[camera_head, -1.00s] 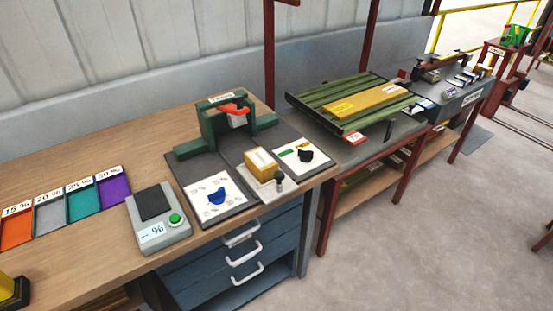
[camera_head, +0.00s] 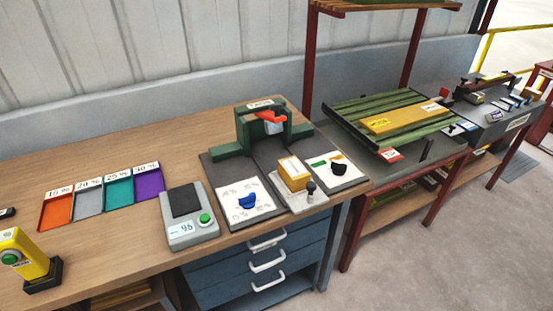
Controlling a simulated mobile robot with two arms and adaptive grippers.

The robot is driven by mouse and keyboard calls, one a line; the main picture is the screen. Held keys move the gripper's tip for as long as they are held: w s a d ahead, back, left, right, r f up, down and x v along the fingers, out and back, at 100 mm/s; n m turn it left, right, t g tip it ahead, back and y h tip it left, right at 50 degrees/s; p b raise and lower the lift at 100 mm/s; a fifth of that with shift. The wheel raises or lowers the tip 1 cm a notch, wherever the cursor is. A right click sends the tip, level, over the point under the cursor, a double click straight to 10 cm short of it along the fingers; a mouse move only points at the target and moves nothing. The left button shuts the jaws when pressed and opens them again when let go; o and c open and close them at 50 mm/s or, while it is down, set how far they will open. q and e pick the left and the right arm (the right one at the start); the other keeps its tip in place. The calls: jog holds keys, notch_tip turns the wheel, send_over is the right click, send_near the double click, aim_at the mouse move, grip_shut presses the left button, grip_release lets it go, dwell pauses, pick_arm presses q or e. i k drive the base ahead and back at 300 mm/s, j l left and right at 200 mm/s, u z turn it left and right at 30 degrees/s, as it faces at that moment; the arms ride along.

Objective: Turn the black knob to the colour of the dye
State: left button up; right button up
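The black knob (camera_head: 338,168) sits on a white dial plate (camera_head: 347,178) at the right of the grey machine base on the wooden workbench. Green and orange marks (camera_head: 318,162) show beside the knob; the rest of its dial is too small to read or hidden. A blue knob (camera_head: 248,201) sits on a second white plate to the left, with percent labels around it. The green press frame (camera_head: 245,130) with an orange-red part (camera_head: 270,117) stands behind. I cannot make out any dye by name. Neither gripper is in view.
Orange, grey, teal and purple trays (camera_head: 57,208) with percent labels lie at left. A grey box with a green button (camera_head: 204,218), a yellow device (camera_head: 27,258) and a wooden block (camera_head: 294,170) stand on the bench. The green slatted table (camera_head: 350,107) is at right.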

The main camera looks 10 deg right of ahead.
aim_at(340, 168)
jog(key=l+u, duration=0.2)
jog(key=l, duration=0.35)
jog(key=k+l+u, duration=0.2)
jog(key=l, duration=0.4)
jog(key=l+u, duration=0.2)
jog(key=l, duration=0.35)
